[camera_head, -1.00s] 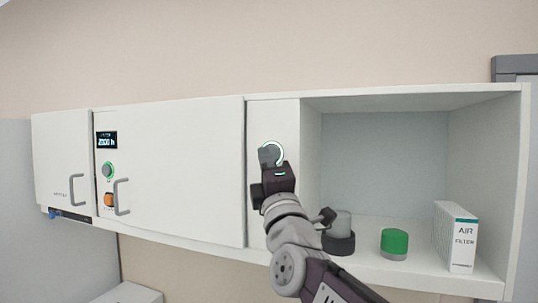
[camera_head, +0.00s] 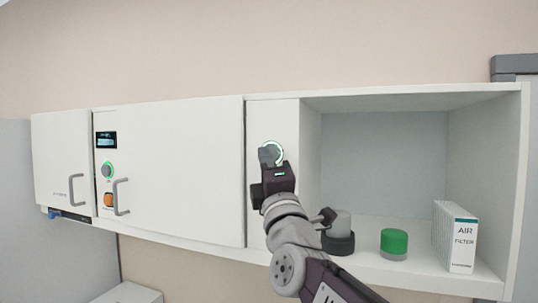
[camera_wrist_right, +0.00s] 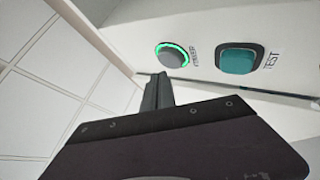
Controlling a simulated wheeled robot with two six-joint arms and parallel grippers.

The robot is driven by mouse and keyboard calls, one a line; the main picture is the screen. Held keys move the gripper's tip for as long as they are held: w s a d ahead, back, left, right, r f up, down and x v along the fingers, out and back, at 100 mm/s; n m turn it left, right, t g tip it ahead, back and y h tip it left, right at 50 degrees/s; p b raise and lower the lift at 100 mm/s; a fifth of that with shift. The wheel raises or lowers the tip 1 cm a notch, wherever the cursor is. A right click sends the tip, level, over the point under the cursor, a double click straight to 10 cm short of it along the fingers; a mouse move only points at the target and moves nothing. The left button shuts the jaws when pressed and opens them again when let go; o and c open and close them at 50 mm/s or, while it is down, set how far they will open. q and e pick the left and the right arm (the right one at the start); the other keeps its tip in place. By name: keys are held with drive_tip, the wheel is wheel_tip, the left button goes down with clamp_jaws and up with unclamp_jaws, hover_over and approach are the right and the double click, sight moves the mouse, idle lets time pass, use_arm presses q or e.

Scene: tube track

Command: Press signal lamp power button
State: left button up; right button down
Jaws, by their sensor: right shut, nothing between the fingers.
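The power button (camera_wrist_right: 173,55) is a grey round button with a lit green ring, on a white panel in the right wrist view. Its label is small and blurred. In the head view its lit ring (camera_head: 281,151) shows on the narrow white panel, partly hidden by my right gripper (camera_head: 267,154). The right gripper is shut and empty. In the wrist view its fingertips (camera_wrist_right: 157,78) are just below and left of the button; I cannot tell whether they touch the panel. My left gripper is not in view.
A teal square button (camera_wrist_right: 238,60) marked TEST sits right of the power button. In the head view, another ringed knob (camera_head: 107,170) and an orange button (camera_head: 108,200) are at left. The open shelf holds a green-topped jar (camera_head: 394,243) and an air filter box (camera_head: 456,237).

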idle(0.3)
drive_tip(key=shift+w+d, duration=0.15)
drive_tip(key=shift+w, duration=0.3)
drive_tip(key=shift+w+d, duration=0.2)
drive_tip(key=shift+w, duration=0.25)
idle(0.6)
drive_tip(key=shift+s, duration=0.1)
drive_tip(key=shift+s+a, duration=0.35)
drive_tip(key=shift+s, duration=0.5)
drive_tip(key=shift+s+a, duration=0.1)
drive_tip(key=s, duration=0.1)
drive_tip(key=s+a+p, duration=0.1)
drive_tip(key=s, duration=0.1)
drive_tip(key=s+a, duration=0.1)
drive_tip(key=s, duration=0.1)
drive_tip(key=shift+s, duration=0.2)
